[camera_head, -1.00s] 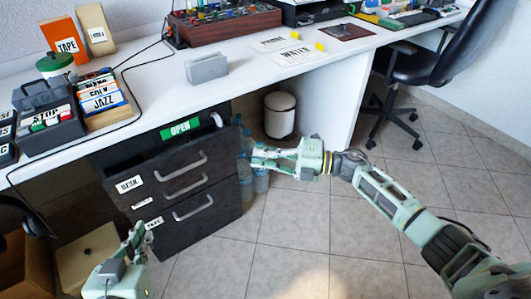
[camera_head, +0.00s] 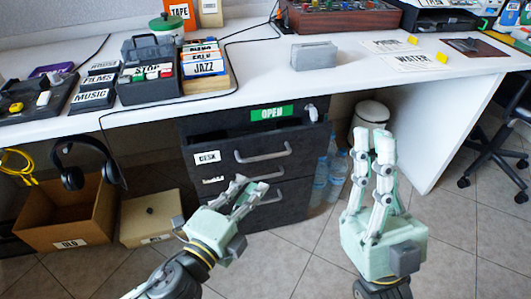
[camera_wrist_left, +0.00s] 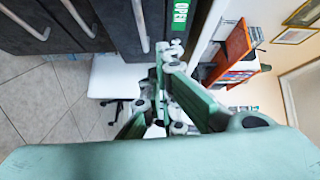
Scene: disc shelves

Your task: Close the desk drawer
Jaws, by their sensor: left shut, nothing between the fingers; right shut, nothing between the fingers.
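The desk drawer (camera_head: 225,165), labelled DESK, is the top drawer of the dark cabinet under the desk. It stands partly pulled out, with a dark gap above its front and a silver handle (camera_head: 262,153) across it. A green OPEN sign (camera_head: 271,113) is on the cabinet above it. My left gripper (camera_head: 250,187) is shut and empty, in front of the cabinet and below the drawer handle in the head view. In the left wrist view the cabinet (camera_wrist_left: 110,20) appears sideways beyond my fingers. My right gripper (camera_head: 372,137) is shut and empty, pointing up, right of the cabinet.
A cardboard box (camera_head: 60,205) and a smaller box (camera_head: 148,218) are on the floor at left. The desk edge (camera_head: 150,118) overhangs the cabinet.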

